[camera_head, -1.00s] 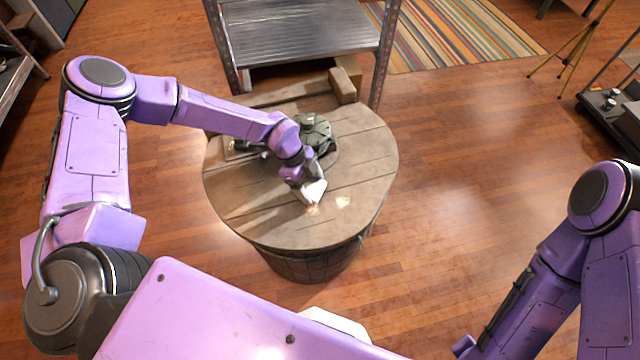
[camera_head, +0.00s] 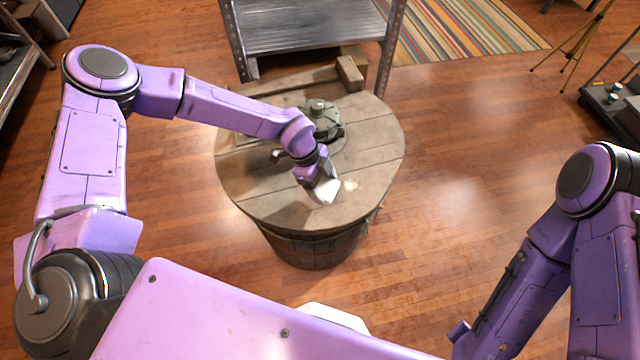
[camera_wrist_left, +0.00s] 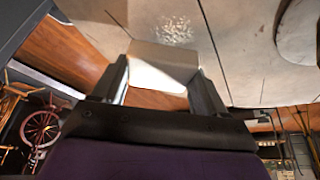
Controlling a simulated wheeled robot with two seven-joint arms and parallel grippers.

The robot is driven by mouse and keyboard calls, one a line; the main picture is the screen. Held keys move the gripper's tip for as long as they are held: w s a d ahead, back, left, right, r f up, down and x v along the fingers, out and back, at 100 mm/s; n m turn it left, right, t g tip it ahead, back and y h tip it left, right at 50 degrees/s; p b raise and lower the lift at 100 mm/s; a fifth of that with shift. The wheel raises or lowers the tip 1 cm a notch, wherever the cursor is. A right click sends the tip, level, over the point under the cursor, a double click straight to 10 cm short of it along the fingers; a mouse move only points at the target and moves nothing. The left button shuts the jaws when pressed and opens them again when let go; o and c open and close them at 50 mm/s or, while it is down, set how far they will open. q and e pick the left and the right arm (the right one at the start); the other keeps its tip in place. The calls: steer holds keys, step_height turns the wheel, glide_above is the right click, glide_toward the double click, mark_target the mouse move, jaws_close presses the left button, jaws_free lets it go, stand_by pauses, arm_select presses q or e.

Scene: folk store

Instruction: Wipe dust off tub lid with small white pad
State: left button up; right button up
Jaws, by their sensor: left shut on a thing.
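The tub (camera_head: 315,248) is a dark barrel-like tub with a wide, rounded wooden plank lid (camera_head: 265,205). My left gripper (camera_head: 323,181) reaches over the lid and is shut on the small white pad (camera_head: 326,192). The pad is tilted and low at the lid; I cannot tell if it touches. In the left wrist view, the pad (camera_wrist_left: 162,72) sits between both fingers. A pale speckled dust patch (camera_wrist_left: 165,29) lies just beyond it; it also shows in the head view (camera_head: 350,184), right of the pad. My right gripper is out of view.
A grey-green round device (camera_head: 322,118) stands on the far part of the lid, close to my left wrist. A wooden block (camera_head: 350,73) lies at the back edge. A metal shelf (camera_head: 305,28) stands behind the tub.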

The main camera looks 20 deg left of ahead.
mark_target(324, 186)
arm_select(q)
steer(key=r, duration=0.1)
steer(key=r+p, duration=0.1)
steer(key=r, duration=0.1)
steer(key=shift+w+d+p, duration=0.1)
steer(key=shift+d+p, duration=0.1)
steer(key=shift+p, duration=0.1)
steer(key=shift+r+p, duration=0.75)
steer(key=shift+r, duration=0.4)
steer(key=shift+a, duration=0.1)
